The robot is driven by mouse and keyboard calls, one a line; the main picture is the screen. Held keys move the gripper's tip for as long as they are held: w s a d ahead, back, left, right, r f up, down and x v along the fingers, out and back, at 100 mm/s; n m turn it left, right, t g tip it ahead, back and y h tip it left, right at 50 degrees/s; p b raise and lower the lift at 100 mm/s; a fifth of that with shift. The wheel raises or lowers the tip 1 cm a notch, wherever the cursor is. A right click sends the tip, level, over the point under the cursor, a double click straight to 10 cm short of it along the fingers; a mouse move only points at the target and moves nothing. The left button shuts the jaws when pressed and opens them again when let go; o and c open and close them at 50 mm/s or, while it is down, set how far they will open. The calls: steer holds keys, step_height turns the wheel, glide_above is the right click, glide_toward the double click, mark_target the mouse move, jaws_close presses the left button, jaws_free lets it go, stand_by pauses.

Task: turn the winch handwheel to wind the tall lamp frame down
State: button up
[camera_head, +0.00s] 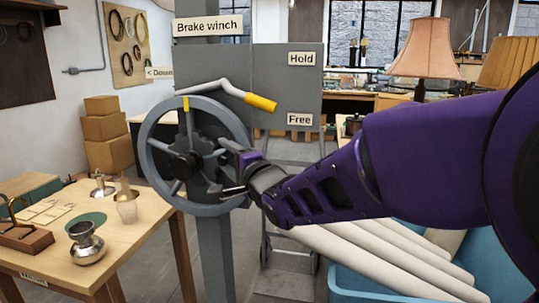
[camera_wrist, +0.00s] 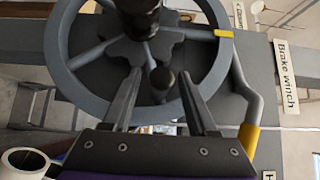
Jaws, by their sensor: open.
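The grey winch handwheel (camera_head: 147,165) stands upright on a grey post, with a dark hub and a yellow mark near the top of its rim. It also shows in the wrist view (camera_wrist: 62,70). My gripper (camera_head: 230,170) is at the wheel's right side, in front of the spokes. I cannot make out the tall lamp frame.
A brake lever (camera_head: 225,88) with a yellow grip extends above the wheel, near the "Hold" (camera_head: 302,59) and "Free" (camera_head: 299,119) labels. A "Down" sign (camera_head: 160,72) points left. A wooden table (camera_head: 130,245) with metal parts stands left; a blue bin (camera_head: 365,285) with pale tubes lies right.

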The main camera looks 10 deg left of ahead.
jaws_close()
stand_by(1.4)
